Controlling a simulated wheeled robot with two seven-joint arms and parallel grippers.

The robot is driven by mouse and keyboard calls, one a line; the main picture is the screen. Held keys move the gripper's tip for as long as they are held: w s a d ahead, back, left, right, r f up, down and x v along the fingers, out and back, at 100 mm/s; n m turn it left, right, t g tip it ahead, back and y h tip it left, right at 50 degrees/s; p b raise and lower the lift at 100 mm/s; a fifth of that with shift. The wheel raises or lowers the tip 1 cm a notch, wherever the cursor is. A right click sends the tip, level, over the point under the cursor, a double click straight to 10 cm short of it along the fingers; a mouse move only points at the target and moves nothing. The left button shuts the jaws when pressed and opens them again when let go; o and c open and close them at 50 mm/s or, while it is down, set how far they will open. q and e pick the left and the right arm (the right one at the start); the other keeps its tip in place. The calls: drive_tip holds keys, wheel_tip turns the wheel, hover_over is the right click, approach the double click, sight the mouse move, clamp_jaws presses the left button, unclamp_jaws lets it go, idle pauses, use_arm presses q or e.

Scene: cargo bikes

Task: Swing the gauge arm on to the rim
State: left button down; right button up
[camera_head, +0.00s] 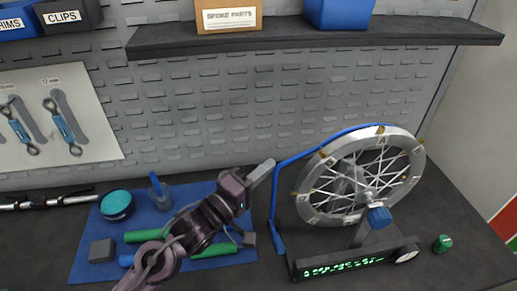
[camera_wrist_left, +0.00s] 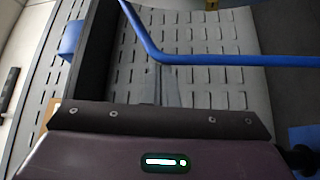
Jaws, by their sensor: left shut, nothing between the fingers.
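The gauge arm is a bent blue rod (camera_head: 274,200) left of the spoked wheel in the head view. Its lower end hangs near the bench, and its upper part runs right toward the top of the silver rim (camera_head: 312,180). I cannot tell whether it touches the rim. The wheel stands upright in a dark truing stand (camera_head: 345,262). My left gripper (camera_head: 266,168) is shut and empty, its tips close to the rod's upper bend, apart or touching I cannot tell. In the left wrist view the rod (camera_wrist_left: 240,60) crosses beyond the shut fingers (camera_wrist_left: 170,85). My right gripper is out of view.
A blue mat (camera_head: 85,265) holds a teal round tin (camera_head: 117,205), green-handled tools and a cup (camera_head: 160,196). A shelf (camera_head: 310,32) with boxes overhangs the bench. A small green knob-like item (camera_head: 442,243) lies right of the stand. Pegboard stands behind.

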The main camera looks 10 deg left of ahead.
use_arm(q)
drive_tip(key=shift+s+d+f, duration=0.15)
drive_tip(key=shift+d, duration=0.05)
drive_tip(key=r+b+v, duration=0.1)
drive_tip(key=b+v, duration=0.1)
drive_tip(key=v, duration=0.5)
drive_tip(key=shift+s+a+f, duration=0.2)
drive_tip(key=shift+a+f, duration=0.2)
